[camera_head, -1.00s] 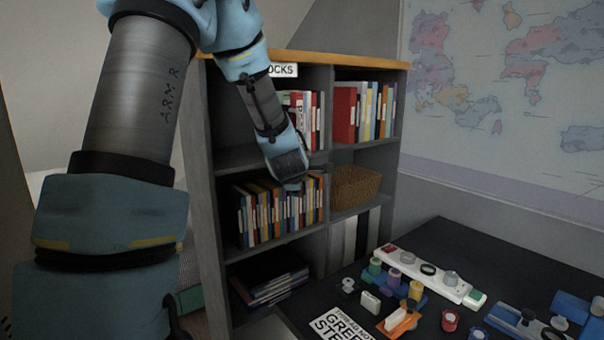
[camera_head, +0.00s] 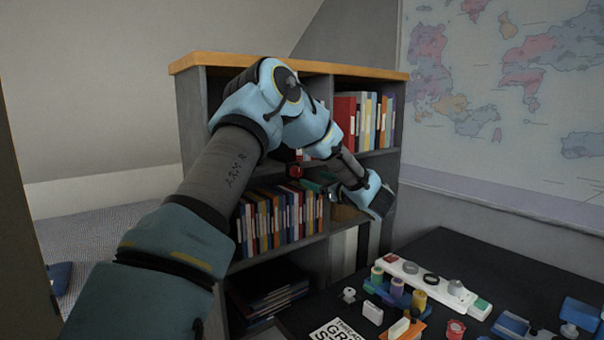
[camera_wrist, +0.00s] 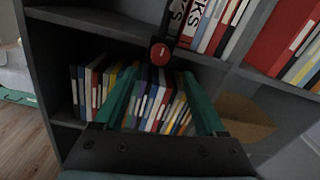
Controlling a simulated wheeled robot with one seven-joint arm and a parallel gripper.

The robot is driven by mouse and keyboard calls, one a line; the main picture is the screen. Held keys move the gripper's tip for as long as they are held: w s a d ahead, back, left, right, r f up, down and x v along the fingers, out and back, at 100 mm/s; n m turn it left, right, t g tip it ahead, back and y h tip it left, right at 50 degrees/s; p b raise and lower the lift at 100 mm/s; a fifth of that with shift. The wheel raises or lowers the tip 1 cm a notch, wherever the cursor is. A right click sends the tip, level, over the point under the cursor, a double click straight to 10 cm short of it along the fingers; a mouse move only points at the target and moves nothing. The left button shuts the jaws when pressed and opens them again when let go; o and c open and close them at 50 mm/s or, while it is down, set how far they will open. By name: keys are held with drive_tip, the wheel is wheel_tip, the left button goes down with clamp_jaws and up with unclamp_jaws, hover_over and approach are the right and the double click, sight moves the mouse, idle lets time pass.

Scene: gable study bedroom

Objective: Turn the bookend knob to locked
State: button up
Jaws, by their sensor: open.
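The bookend knob is a round red knob on a dark upright bookend (camera_wrist: 166,23) at the front of the upper-left shelf. The knob (camera_wrist: 160,53) is near the middle of the wrist view and also shows in the head view (camera_head: 295,171). A small pale mark is on its face; I cannot read its setting. My gripper (camera_wrist: 160,70) has two green fingers, spread apart and empty. In the wrist view the knob appears just beyond the fingertips, between them; I see no contact. In the head view my arm partly hides the gripper and shelf.
The grey bookcase (camera_head: 190,125) has books above (camera_wrist: 212,25) and a row of thin books (camera_head: 262,220) below. A dark desk (camera_head: 450,258) with a white strip (camera_head: 415,275) and small items stands right.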

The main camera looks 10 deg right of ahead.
sight(299, 173)
drive_tip(key=p+x, duration=0.2)
drive_tip(key=x, duration=0.5)
drive_tip(key=shift+w+a, duration=0.1)
drive_tip(key=shift+w, duration=0.2)
clamp_jaws()
